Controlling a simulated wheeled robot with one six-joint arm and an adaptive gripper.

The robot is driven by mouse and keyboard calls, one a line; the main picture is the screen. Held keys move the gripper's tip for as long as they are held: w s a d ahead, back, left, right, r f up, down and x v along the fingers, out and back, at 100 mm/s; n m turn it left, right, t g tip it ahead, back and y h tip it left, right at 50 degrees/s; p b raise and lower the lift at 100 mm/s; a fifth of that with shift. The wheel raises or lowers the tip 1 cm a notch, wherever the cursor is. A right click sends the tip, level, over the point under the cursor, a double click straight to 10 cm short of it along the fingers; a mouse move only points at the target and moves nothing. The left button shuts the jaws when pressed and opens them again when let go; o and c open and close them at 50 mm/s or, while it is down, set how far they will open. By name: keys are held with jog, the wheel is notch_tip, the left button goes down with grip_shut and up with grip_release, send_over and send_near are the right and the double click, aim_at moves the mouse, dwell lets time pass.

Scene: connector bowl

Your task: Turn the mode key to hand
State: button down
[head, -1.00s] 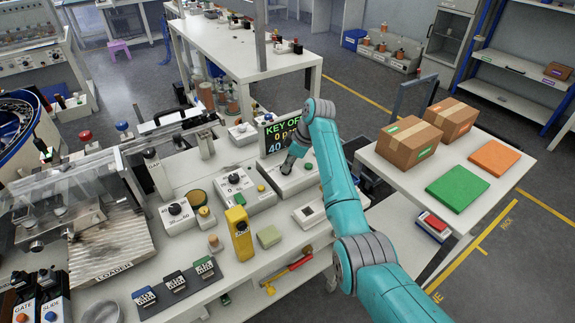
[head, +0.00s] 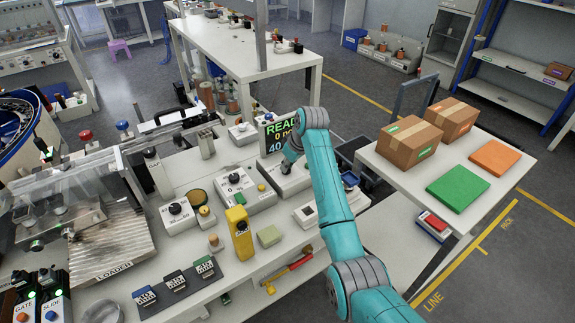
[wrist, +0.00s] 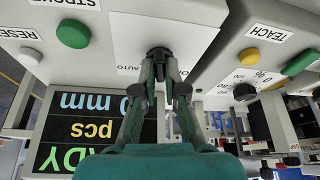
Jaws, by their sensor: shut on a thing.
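The mode key (wrist: 159,53) is a small dark knob on a white label plate in the wrist view. In the head view my gripper (head: 290,163) reaches down to the key's grey box (head: 287,185), and the key itself is hidden there. Behind the box the display (head: 272,148) shows READY in green; it is upside down in the wrist view (wrist: 95,125).
In the wrist view a green STROKE button (wrist: 72,31) and a yellow TEACH button (wrist: 249,57) lie either side of the key. A dial box (head: 236,184) stands left of the key box. A yellow device (head: 239,232) and a pale green block (head: 269,236) are nearer.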

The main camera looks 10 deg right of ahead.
jog(key=shift+m+h, duration=0.4)
jog(key=shift+m, duration=0.7)
jog(key=c, duration=1.2)
grip_release()
jog(key=shift+c, duration=0.2)
jog(key=shift+s+r, duration=0.1)
jog(key=v, duration=1.1)
jog(key=shift+s+r, duration=0.25)
jog(key=shift+s, duration=0.05)
